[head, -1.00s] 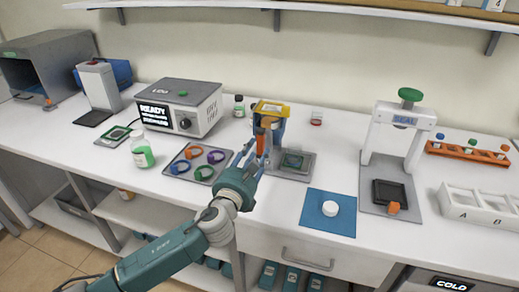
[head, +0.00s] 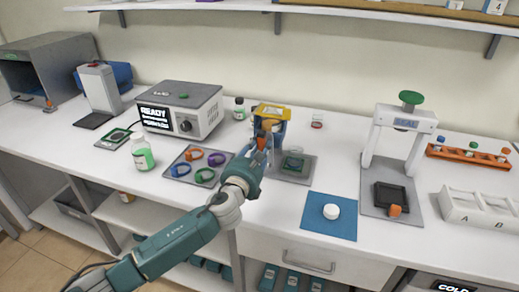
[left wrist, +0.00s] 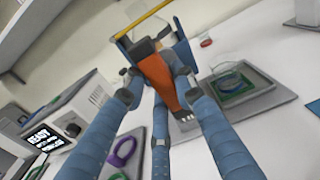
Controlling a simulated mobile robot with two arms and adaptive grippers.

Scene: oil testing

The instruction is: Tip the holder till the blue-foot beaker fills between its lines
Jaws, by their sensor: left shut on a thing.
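The holder (head: 284,112) is a blue frame with a yellow top edge and an orange handle. It stands out above the back of the table; in the left wrist view its blue side (left wrist: 184,52) and orange handle (left wrist: 160,84) show. My left gripper (head: 261,143) is shut on the orange handle, its fingers (left wrist: 158,78) around it. A clear beaker (head: 293,163) stands on a grey plate (head: 304,177) just right of and below the holder. The beaker in the left wrist view (left wrist: 238,84) has a bluish ring; its liquid level and lines are too small to tell. My right gripper is out of view.
A small glass with a red foot (head: 317,121) stands behind the plate. A tray of coloured rings (head: 190,179) lies left of my arm. A blue mat (head: 320,229) with a white puck is at front right. A READY-display machine (head: 195,110) stands left.

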